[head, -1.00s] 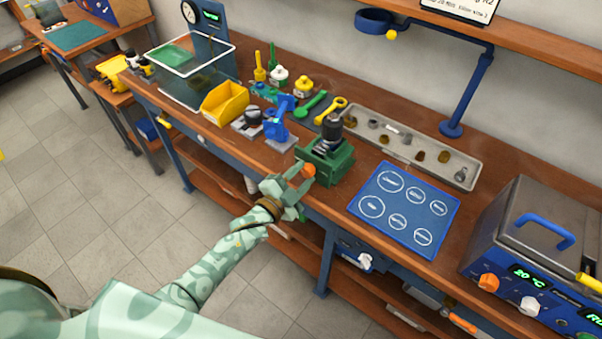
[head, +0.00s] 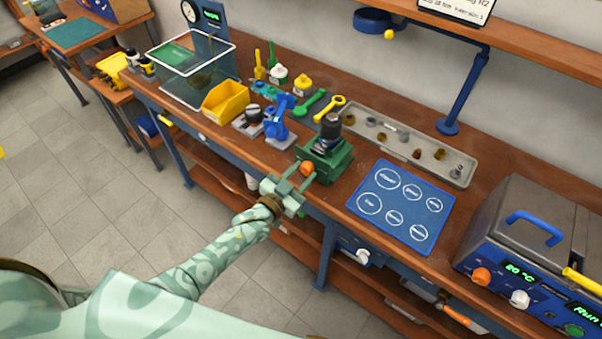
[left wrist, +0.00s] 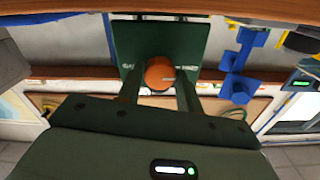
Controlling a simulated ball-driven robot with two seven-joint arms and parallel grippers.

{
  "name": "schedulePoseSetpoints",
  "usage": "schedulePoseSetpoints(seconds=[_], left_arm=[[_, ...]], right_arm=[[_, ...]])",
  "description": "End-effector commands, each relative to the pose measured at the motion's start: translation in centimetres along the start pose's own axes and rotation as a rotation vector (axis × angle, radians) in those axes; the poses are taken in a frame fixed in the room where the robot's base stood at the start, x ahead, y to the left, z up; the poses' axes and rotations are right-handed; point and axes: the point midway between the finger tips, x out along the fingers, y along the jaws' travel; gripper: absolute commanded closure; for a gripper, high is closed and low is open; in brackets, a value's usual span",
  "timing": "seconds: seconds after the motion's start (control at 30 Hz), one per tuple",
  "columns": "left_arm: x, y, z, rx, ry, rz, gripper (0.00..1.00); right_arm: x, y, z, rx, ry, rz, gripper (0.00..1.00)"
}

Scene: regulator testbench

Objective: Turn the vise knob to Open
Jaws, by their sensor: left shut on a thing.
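The green vise (head: 325,160) stands at the front edge of the bench with a dark cylindrical part upright in it. Its orange knob (head: 307,168) faces the front. In the left wrist view the vise (left wrist: 160,45) shows its front face, and the orange knob (left wrist: 160,73) sits between my fingers. Lettering flanks the knob but is too small to read surely. My left gripper (head: 299,180) is shut on the knob, with a finger on either side of it. It also shows in the left wrist view (left wrist: 160,92). My right gripper is not in view.
A blue mat (head: 401,206) with white circles lies right of the vise. A grey parts tray (head: 456,174) lies behind it. A blue stand (head: 277,125) and a yellow bin (head: 225,100) are to the left. A heated box (head: 530,240) stands far right.

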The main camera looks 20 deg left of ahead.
Motion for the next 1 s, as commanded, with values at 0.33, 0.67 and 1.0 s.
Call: schedulePoseSetpoints(seconds=[0.33,0.67,1.0], left_arm=[[-0.2,0.1,0.3,-0.021,-0.007,0.001,0.87],[-0.1,0.1,0.2,-0.019,-0.005,0.001,0.43],[-1.1,0.0,0.1,-0.018,-0.003,0.001,0.43]], right_arm=[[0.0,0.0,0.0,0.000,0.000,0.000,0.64],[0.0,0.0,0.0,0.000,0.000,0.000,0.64],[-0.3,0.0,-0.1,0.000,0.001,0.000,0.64]])
